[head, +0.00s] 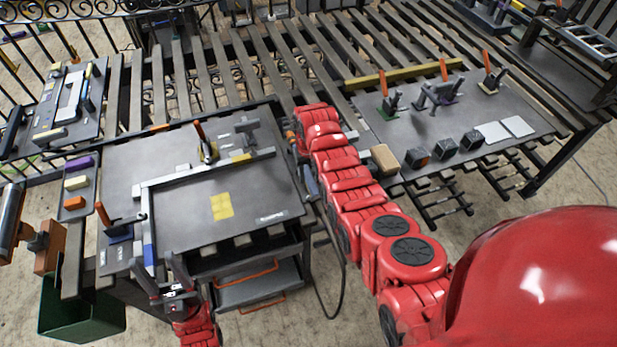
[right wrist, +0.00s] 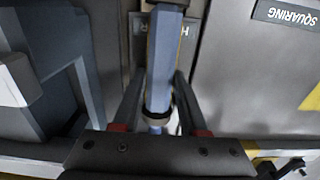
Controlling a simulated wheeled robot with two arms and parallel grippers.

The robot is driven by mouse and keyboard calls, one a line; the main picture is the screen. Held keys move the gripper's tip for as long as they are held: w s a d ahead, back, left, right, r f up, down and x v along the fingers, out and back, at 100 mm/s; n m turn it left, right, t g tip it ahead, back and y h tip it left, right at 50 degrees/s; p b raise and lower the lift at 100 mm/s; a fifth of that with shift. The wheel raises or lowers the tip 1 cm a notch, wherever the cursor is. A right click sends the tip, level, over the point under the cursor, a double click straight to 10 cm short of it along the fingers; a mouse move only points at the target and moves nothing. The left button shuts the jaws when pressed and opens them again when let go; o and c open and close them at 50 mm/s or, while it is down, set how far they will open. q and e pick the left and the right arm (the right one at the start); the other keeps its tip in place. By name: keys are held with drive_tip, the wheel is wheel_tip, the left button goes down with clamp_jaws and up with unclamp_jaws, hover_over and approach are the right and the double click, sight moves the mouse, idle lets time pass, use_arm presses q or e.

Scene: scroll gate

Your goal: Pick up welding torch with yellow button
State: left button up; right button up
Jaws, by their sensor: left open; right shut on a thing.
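The welding torch shows in the right wrist view as a long blue-grey handle (right wrist: 161,70) with a dark collar and a pale end near the gripper. A thin yellow strip runs along its side; I cannot make out a button. My right gripper (right wrist: 155,100) is shut on this handle, one finger on each side. In the head view the right gripper (head: 299,153) is at the right edge of the middle table, partly hidden by my red arm, with the bluish torch (head: 309,181) below it. My left gripper (head: 160,270) is open and empty at that table's front left.
The middle table (head: 265,205) carries a metal square, a yellow patch (head: 222,206) and orange-handled clamps. A drawer cart (head: 260,285) is below it. The right table (head: 430,125) holds clamps and several blocks. A green bin (head: 80,310) stands at lower left. A dark cable (head: 341,290) hangs between the tables.

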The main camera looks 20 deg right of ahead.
clamp_jaws()
